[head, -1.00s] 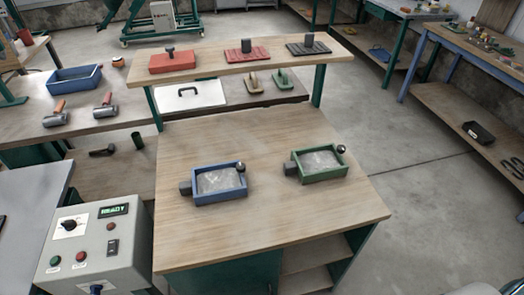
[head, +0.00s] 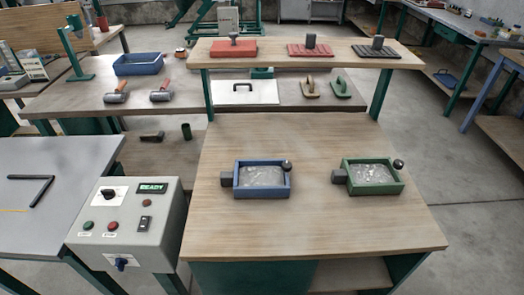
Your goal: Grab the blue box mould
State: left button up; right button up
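The blue box mould (head: 262,193) is a small open frame on the near wooden workbench. It has a grey block at its left side, a dark ball knob at its upper right corner and pale grey, shiny material inside. A similar green box mould (head: 373,189) sits to its right, apart from it, also with a block, a knob and pale material. Neither of my grippers shows in the head view.
The wooden workbench (head: 310,225) is clear around both moulds. A grey control box (head: 128,218) reading READY stands at its left. Behind, a raised shelf (head: 265,59) carries a red block and two plates. A blue tray (head: 138,64) and rollers lie at the back left.

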aim_at(251, 178)
jog(key=k+l+z, duration=0.2)
jog(key=l, duration=0.6)
jog(key=l+z, duration=0.25)
jog(key=l, duration=0.55)
